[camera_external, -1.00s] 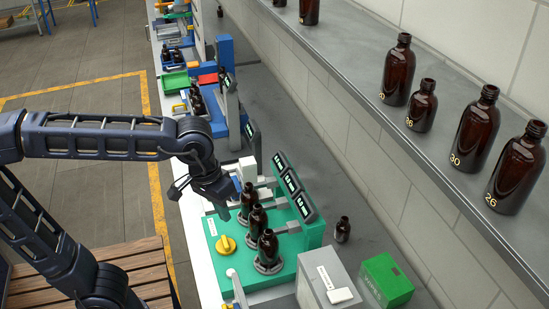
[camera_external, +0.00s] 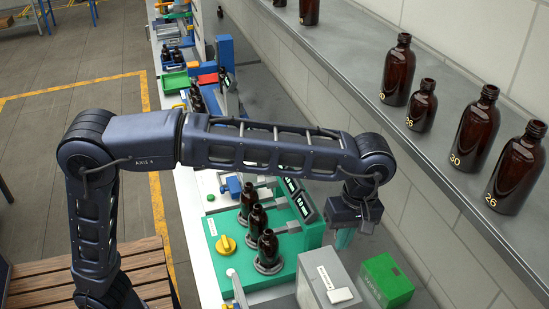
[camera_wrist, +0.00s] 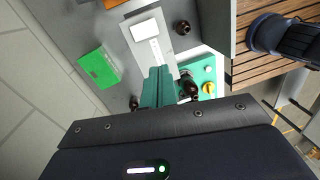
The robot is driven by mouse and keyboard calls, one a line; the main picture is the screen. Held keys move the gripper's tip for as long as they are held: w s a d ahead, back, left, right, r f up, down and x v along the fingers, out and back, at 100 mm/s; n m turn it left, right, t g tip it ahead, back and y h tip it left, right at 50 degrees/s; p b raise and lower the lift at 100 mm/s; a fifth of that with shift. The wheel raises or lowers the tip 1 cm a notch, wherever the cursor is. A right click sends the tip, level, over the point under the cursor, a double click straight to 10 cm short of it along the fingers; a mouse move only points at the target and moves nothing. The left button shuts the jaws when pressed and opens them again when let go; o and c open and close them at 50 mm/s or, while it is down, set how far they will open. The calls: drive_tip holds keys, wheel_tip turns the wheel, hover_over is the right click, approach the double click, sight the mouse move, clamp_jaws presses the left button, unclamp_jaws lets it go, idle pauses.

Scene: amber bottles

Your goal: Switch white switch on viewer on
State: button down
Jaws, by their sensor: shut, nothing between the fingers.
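A grey box (camera_external: 318,295) stands at the bottom of the external view, right of the green station. It seems to be the viewer. On its top are a white label strip (camera_external: 327,277) and a flat white piece (camera_external: 341,295), likely the white switch. The white piece also shows near the top of the wrist view (camera_wrist: 145,29). My gripper (camera_external: 344,240) points down behind the grey box, above the worktop. In the wrist view its teal fingers (camera_wrist: 158,86) are together and empty, apart from the white piece. Whether the switch is on or off cannot be told.
A green box (camera_external: 387,281) stands right of the grey box. The green station (camera_external: 228,263) holds amber bottles (camera_external: 268,247) and a yellow knob (camera_external: 226,244). A shelf (camera_external: 440,150) with several amber bottles runs along the wall close to my gripper's right.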

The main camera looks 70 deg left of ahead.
drive_tip(key=w+d, duration=0.1)
drive_tip(key=d, duration=0.1)
drive_tip(key=n, duration=0.1)
approach(334, 294)
drive_tip(key=f, duration=0.7)
drive_tip(key=shift+s, duration=0.4)
